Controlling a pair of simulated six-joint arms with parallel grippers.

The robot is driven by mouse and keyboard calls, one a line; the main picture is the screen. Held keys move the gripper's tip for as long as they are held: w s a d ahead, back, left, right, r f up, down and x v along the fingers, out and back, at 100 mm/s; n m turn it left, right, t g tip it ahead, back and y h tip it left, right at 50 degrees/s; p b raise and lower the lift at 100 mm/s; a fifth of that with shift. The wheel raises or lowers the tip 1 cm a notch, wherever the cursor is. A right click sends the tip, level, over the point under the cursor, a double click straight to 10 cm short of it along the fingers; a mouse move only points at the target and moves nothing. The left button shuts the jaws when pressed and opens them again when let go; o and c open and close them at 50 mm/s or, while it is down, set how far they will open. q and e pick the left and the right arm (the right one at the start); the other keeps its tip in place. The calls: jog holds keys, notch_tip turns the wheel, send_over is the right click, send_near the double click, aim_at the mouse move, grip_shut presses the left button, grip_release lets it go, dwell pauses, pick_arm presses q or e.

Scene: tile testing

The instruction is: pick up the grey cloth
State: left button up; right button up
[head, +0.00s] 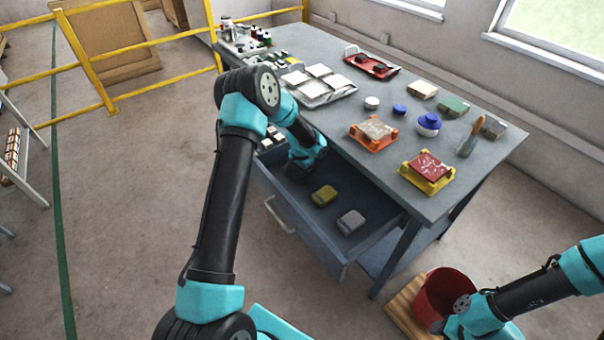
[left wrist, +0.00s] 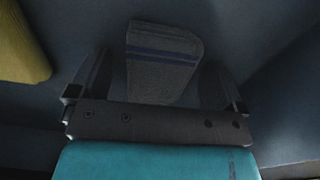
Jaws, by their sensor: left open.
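A grey cloth (left wrist: 162,62) with dark blue stripes lies in the open drawer (head: 290,222), between the fingers of my left gripper in the left wrist view. My left gripper (left wrist: 155,90) is open, with one finger on each side of the cloth; I cannot tell whether they touch it. In the head view my left gripper (head: 300,172) is down in the drawer's back left part and hides what is under it. A yellow-olive cloth (head: 324,195) lies beside it, and a second grey piece (head: 350,221) lies nearer the drawer's front right.
The table (head: 330,120) above the drawer holds white tiles on a tray (head: 318,88), an orange stand (head: 373,135), a yellow stand (head: 427,173) and a blue-lidded jar (head: 428,124). A red bucket (head: 440,290) stands at lower right by my right arm. The yellow cloth (left wrist: 22,45) is close on the left.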

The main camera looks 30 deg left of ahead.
dwell(0.3)
pick_arm(q)
jog(key=c, duration=1)
